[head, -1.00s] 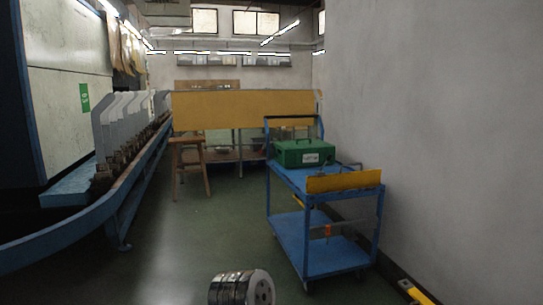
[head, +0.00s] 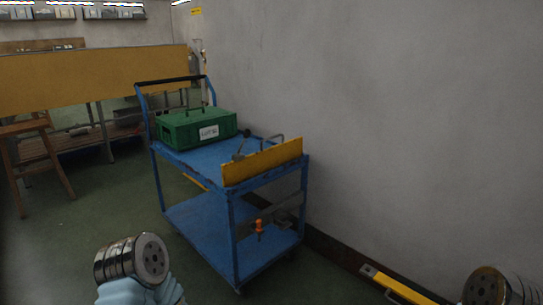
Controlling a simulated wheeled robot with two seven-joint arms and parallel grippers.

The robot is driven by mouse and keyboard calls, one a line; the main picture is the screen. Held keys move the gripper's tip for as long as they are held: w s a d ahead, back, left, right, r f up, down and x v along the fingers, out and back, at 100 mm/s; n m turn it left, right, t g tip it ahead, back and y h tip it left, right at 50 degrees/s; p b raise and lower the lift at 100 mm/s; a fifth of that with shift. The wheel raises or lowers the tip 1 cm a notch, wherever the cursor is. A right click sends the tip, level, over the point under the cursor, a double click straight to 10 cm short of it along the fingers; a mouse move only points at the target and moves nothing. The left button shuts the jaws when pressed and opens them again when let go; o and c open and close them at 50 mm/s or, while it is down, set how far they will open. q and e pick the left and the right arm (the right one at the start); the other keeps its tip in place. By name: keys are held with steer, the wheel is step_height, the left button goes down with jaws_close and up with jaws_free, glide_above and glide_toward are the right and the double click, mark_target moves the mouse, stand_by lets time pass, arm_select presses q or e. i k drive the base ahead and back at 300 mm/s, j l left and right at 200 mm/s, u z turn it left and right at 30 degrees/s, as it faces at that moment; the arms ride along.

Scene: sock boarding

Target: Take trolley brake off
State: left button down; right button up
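The blue trolley (head: 232,241) stands in the middle of the head view, close to the right-hand wall. It has two decks, a push bar (head: 170,81) with a dark grip at its far end, and a yellow panel (head: 262,163) along its near end. A small orange part (head: 259,225) hangs below the top deck at the near end, beside a grey bar. I cannot tell whether it is the brake or how it is set. Metallic round parts of my own arms show at the bottom left and bottom right. Neither gripper is in view.
A green crate (head: 196,128) with a white label sits on the trolley's top deck. A yellow bar (head: 397,287) lies low along the wall at right. A wooden stool (head: 42,160) and a long yellow panel (head: 95,78) stand at left. Green floor is clear left of the trolley.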

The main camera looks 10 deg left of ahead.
mark_target(141, 124)
steer(key=i+j, duration=0.15)
steer(key=j, duration=0.25)
steer(key=i+j+z, duration=0.1)
steer(key=j, duration=0.3)
steer(key=i+j, duration=0.25)
steer(key=j, duration=0.2)
steer(key=i+j+z, duration=0.1)
steer(key=j, duration=0.3)
steer(key=i+j+z, duration=0.1)
steer(key=j, duration=0.3)
steer(key=i+j, duration=0.2)
steer(key=j, duration=0.25)
steer(key=i+j+z, duration=0.1)
steer(key=j, duration=0.35)
steer(key=i+j, duration=0.1)
steer(key=j, duration=0.35)
steer(key=j+z, duration=0.1)
steer(key=j, duration=0.75)
steer(key=i+j, duration=0.05)
